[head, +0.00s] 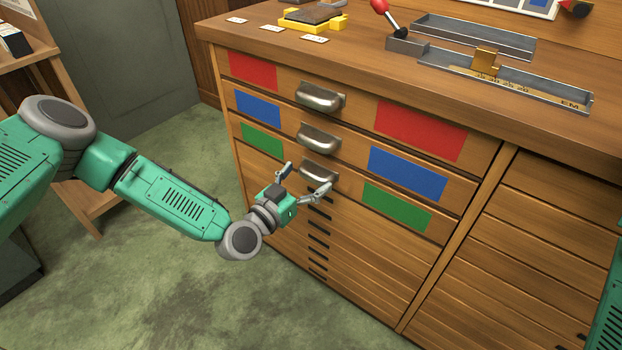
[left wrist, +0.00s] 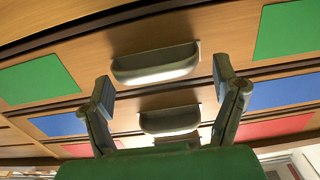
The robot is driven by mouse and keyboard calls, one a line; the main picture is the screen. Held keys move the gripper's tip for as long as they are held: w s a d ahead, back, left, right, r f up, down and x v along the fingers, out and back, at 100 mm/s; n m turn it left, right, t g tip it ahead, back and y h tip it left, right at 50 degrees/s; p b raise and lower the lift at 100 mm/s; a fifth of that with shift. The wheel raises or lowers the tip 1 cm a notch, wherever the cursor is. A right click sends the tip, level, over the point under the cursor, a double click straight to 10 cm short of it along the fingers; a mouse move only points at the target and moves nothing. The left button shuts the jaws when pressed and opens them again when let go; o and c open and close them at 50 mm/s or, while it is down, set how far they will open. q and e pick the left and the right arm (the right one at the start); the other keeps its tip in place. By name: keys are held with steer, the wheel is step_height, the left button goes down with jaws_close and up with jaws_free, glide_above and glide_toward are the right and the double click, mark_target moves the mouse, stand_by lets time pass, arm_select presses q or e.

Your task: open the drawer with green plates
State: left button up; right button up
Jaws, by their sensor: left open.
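The drawer with green plates is the third from the top in the wooden cabinet and sits flush with its front. Its left green plate (head: 262,138) and right green plate (head: 397,207) show in the head view. Its metal cup handle (head: 318,168) is partly behind my left gripper (head: 309,177), which is open and empty. In the left wrist view, the green drawer's handle (left wrist: 155,64) appears between the spread fingers of the left gripper (left wrist: 163,83). I cannot tell whether they touch it. My right gripper is out of view.
Above are the blue drawer's handle (head: 319,138) and the red drawer's handle (head: 320,97), both drawers shut. The worktop (head: 350,60) holds metal trays, a red-knobbed lever (head: 390,20) and a yellow-framed block (head: 312,18). Green floor (head: 150,290) lies clear in front.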

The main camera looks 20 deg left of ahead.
arm_select(q)
steer(key=shift+w, duration=0.55)
steer(key=shift+d+r, duration=0.15)
steer(key=shift+d, duration=0.5)
steer(key=c, duration=1.1)
steer(key=shift+a+r, duration=0.1)
steer(key=shift+a, duration=0.4)
steer(key=c, duration=0.4)
steer(key=shift+d, duration=0.1)
